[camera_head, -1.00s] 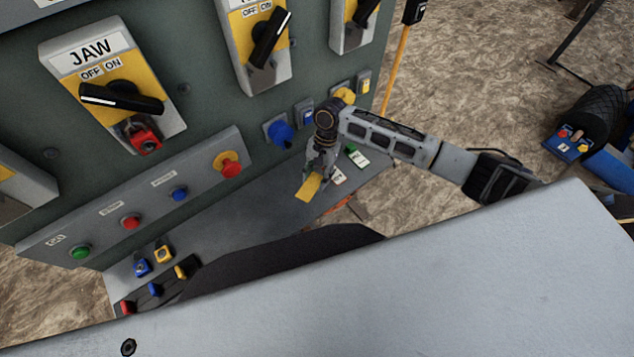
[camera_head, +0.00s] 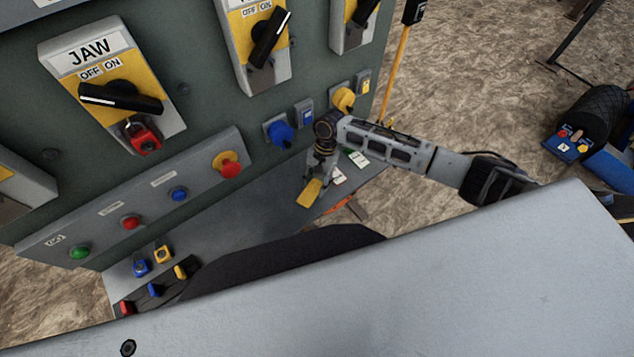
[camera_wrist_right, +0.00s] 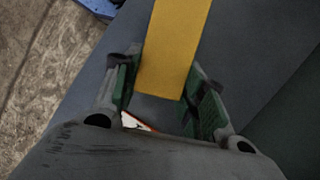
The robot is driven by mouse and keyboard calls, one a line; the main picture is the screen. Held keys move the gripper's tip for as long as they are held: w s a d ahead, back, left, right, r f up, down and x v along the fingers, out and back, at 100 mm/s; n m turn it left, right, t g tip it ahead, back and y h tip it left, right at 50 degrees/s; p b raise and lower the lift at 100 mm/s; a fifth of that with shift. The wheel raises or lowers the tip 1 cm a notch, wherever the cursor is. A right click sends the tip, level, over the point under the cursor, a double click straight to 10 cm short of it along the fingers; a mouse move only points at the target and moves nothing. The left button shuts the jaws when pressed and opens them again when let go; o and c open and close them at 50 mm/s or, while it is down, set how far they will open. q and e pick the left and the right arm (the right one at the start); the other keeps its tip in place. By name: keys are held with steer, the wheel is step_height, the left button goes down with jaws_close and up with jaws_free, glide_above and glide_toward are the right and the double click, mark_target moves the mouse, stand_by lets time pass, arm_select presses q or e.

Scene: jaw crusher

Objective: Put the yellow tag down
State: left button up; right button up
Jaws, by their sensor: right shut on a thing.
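The yellow tag (camera_head: 309,193) is a flat strip at the end of my right gripper (camera_head: 316,174), over the grey shelf below the panel. In the right wrist view the yellow tag (camera_wrist_right: 174,45) lies between the two green-padded fingers of the right gripper (camera_wrist_right: 165,92), which is shut on it. Its far end runs out of the top of that view. I cannot tell whether the tag touches the shelf. My left gripper is not in view.
The grey shelf (camera_head: 240,222) is bare left of the tag. White tags (camera_head: 358,159) lie just right of the gripper. The green control panel (camera_head: 200,110) with knobs and buttons rises behind.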

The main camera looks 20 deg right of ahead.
steer(key=shift+s+f, duration=0.15)
steer(key=shift+f, duration=0.25)
steer(key=shift+s+f, duration=0.15)
steer(key=shift+f, duration=0.1)
steer(key=o, duration=0.7)
steer(key=shift+f, duration=0.1)
steer(key=shift+c, duration=0.2)
steer(key=o, duration=0.3)
steer(key=shift+f, duration=0.1)
steer(key=shift+w, duration=0.2)
steer(key=shift+r, duration=0.3)
steer(key=shift+w+d+r, duration=0.1)
steer(key=shift+r, duration=0.3)
steer(key=v, duration=1.2)
steer(key=shift+r, duration=0.25)
